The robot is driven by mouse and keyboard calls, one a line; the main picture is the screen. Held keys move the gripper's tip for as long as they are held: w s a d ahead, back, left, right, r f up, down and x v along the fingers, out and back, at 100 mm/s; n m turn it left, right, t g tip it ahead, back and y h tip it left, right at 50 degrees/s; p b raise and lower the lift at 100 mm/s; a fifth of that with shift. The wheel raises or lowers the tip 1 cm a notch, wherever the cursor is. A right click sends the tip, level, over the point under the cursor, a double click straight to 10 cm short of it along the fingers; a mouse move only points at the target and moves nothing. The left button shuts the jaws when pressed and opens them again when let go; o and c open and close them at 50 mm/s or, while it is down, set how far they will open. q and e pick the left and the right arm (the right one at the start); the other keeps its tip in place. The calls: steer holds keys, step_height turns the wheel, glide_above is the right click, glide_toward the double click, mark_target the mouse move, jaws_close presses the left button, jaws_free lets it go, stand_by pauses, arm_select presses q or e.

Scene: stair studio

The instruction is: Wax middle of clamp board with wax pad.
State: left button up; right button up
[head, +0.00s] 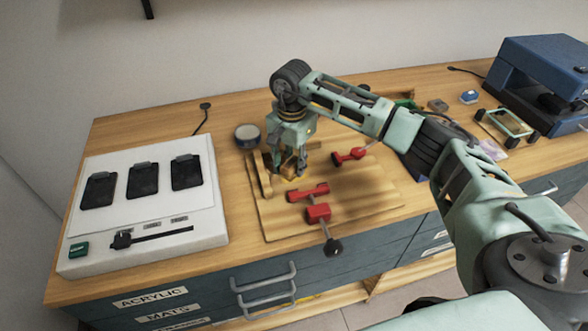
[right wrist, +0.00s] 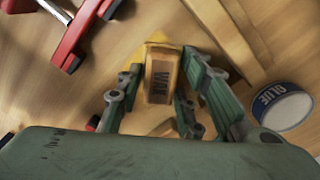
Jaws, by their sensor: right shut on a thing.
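The clamp board (head: 350,205) is a flat wooden board on the bench, with red clamps (head: 318,212) on it and a wooden strip (head: 262,175) along its left side. My right gripper (head: 290,172) points down over the board's upper left part. It is shut on the wax pad (right wrist: 162,75), an amber block with dark lettering and a yellow base, seen between the fingers in the right wrist view. The pad is low over the board; I cannot tell whether it touches. My left gripper is not in view.
A blue and white glue tin (right wrist: 282,106) stands left of the board, also in the head view (head: 247,135). A white panel with black pads (head: 145,200) lies further left. A blue machine (head: 540,75) stands at the right. A red clamp (head: 350,155) is near the gripper.

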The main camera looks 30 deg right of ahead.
steer(key=shift+w+d+f+b, duration=0.1)
steer(key=shift+w+d+b, duration=0.05)
steer(key=shift+w+b, duration=0.45)
steer(key=shift+w+d+f+b, duration=0.15)
steer(key=shift+w+b, duration=0.2)
steer(key=shift+w, duration=0.3)
steer(key=shift+w+d+r+b, duration=0.2)
steer(key=shift+w+b, duration=0.1)
steer(key=shift+w, duration=0.2)
steer(key=shift+r, duration=0.1)
steer(key=shift+w+r+p, duration=0.1)
steer(key=shift+r+p, duration=0.45)
steer(key=shift+r, duration=0.15)
steer(key=shift+r+p, duration=1.3)
steer(key=shift+r, duration=0.9)
steer(key=shift+r, duration=0.1)
